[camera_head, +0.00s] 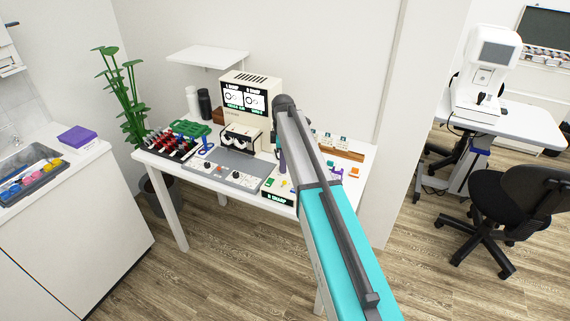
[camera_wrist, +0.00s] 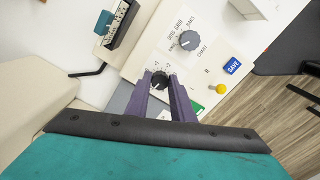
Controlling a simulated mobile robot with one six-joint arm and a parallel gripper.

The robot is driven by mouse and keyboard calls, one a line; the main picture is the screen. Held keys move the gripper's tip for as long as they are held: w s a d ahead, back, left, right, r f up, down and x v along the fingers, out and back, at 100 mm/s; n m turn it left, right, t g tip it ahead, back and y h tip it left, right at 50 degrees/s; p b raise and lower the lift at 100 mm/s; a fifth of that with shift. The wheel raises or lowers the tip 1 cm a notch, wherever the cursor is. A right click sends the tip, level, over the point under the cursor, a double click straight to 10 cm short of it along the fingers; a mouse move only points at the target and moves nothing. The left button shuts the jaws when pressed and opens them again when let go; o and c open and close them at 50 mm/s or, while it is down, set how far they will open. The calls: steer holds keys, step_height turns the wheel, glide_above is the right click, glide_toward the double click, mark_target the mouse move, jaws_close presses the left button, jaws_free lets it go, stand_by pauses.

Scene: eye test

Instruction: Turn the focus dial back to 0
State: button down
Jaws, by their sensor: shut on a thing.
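In the wrist view, a small black dial (camera_wrist: 160,81) with a white mark sits on a cream panel (camera_wrist: 148,52). Small numbers are printed beside it; one looks like +2. It appears to be the focus dial. My gripper (camera_wrist: 161,76) has its two purple fingers on either side of it, shut on it. The dial's exact setting is too small to read. In the head view, my arm hides most of the panel and the dial; a purple finger (camera_head: 282,160) shows beside the arm.
A larger grey dial (camera_wrist: 190,40), a blue SAVE button (camera_wrist: 232,65) and a yellow knob (camera_wrist: 218,88) are close by on the panel. In the head view, a monitor unit (camera_head: 236,112), a grey console (camera_head: 222,170) and a rack of red-and-black items (camera_head: 170,144) crowd the table.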

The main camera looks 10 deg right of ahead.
steer(key=m, duration=0.3)
steer(key=shift+s+m, duration=0.2)
steer(key=shift+m, duration=0.2)
steer(key=m, duration=0.4)
steer(key=shift+a+m, duration=0.1)
steer(key=shift+m, duration=0.2)
steer(key=m, duration=0.4)
steer(key=shift+f, duration=0.1)
steer(key=shift+m+b, duration=0.3)
steer(key=shift+m, duration=1.8)
steer(key=c, duration=1.5)
jaws_free()
steer(key=shift+c, duration=0.2)
